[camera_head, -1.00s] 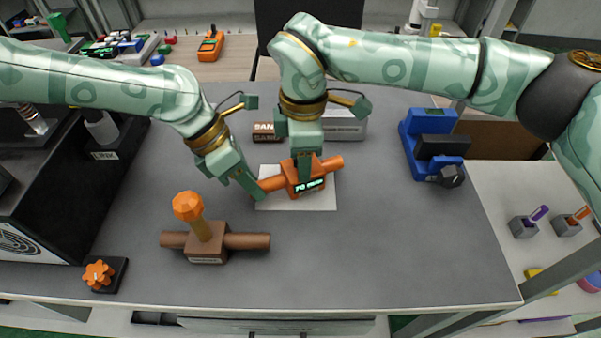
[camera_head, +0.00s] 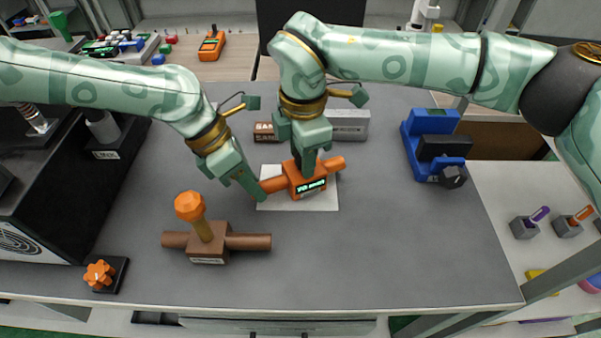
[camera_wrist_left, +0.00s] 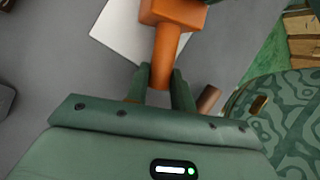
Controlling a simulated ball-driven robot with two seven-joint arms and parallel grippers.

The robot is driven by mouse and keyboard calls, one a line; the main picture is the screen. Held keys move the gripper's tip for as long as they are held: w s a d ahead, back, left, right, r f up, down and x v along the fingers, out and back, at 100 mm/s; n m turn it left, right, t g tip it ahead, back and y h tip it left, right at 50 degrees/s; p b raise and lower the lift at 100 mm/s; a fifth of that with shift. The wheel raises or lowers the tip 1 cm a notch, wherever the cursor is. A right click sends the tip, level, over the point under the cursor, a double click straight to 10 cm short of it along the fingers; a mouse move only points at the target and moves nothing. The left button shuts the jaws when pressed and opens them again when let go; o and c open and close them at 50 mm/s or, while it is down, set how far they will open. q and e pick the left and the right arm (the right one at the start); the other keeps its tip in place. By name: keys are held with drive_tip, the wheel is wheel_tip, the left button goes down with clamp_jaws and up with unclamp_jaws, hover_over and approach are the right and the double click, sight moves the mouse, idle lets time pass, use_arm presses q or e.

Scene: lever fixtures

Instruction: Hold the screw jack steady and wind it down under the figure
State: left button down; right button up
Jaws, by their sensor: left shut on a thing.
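The orange screw jack (camera_head: 312,184) sits on a white sheet (camera_head: 325,200) mid-table, a bar out each side and a lit green display on its front. The display's figure is too small to read surely. My left gripper (camera_head: 256,193) is shut on the jack's left bar. In the left wrist view my left gripper (camera_wrist_left: 160,82) has a finger on each side of the orange bar (camera_wrist_left: 163,58). My right gripper (camera_head: 308,164) points down at the jack's top. Its fingers hide what is between them, so I cannot tell their opening.
A brown fixture (camera_head: 208,245) with an orange-knobbed lever stands front left, and an orange star knob (camera_head: 99,272) is at the front left corner. A blue device (camera_head: 432,145) stands at right. Behind the jack are a brown block (camera_head: 264,131) and a grey box (camera_head: 348,125). The front right is clear.

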use_arm(q)
drive_tip(key=shift+w+a+f, duration=0.1)
drive_tip(key=shift+w+f, duration=0.05)
use_arm(e)
drive_tip(key=shift+s+d+f, duration=0.25)
drive_tip(key=shift+s+f, duration=0.1)
drive_tip(key=shift+f, duration=0.2)
drive_tip(key=shift+r, duration=0.55)
drive_tip(key=shift+w+r, duration=0.15)
drive_tip(key=shift+r, duration=2.05)
drive_tip(key=shift+r, duration=0.4)
wheel_tip(320, 180, up, 11)
drive_tip(key=shift+r, duration=0.15)
